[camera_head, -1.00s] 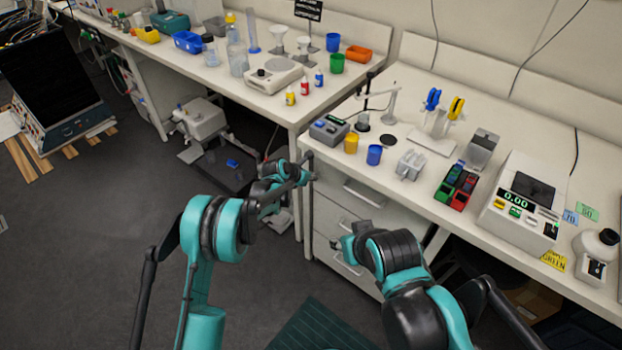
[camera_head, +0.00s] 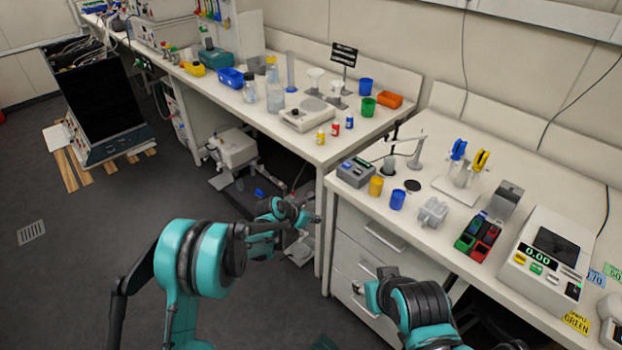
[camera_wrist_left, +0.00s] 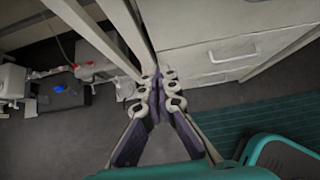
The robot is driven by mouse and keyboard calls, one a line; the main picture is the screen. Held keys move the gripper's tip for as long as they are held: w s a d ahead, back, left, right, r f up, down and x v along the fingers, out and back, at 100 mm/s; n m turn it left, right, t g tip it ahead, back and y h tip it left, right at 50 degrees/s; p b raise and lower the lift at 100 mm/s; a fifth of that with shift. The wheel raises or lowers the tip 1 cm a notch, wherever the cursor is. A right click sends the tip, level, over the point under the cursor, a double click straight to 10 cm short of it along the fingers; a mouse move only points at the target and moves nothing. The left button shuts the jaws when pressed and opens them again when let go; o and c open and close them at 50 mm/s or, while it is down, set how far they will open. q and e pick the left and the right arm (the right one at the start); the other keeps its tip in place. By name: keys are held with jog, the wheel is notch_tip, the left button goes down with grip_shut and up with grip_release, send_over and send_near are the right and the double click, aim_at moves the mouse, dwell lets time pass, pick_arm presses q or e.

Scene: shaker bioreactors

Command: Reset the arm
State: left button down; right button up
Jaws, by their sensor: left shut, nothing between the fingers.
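My left arm comes in from the left in the head view, and its left gripper (camera_head: 312,221) is in front of the bench legs, below the bench top. In the left wrist view the left gripper (camera_wrist_left: 158,92) has its fingers together with nothing between them. My right arm (camera_head: 415,305) is bent at the lower right of the head view, in front of the drawers. The right gripper's fingers do not show clearly enough to tell their state.
A white drawer cabinet (camera_head: 365,262) stands close to both arms. The left bench (camera_head: 270,118) holds bottles and bins. Open grey floor (camera_head: 80,270) lies to the left.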

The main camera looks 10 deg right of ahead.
pick_arm(q)
jog(key=s+a+r+m+t+y, duration=0.1)
jog(key=s+a+r+m+y, duration=0.2)
jog(key=s+a+r+m, duration=1.15)
jog(key=s+a+r+m+y, duration=0.1)
jog(key=s+a+m, duration=0.4)
jog(key=s, duration=0.5)
jog(key=s+a+r+m+y, duration=0.1)
jog(key=s+a+m+y, duration=0.2)
jog(key=s+a+m, duration=0.3)
jog(key=s+a, duration=0.2)
jog(key=s, duration=0.2)
jog(key=shift+s+a+r+t, duration=0.15)
jog(key=shift+a+r+t, duration=0.1)
jog(key=shift+t, duration=0.05)
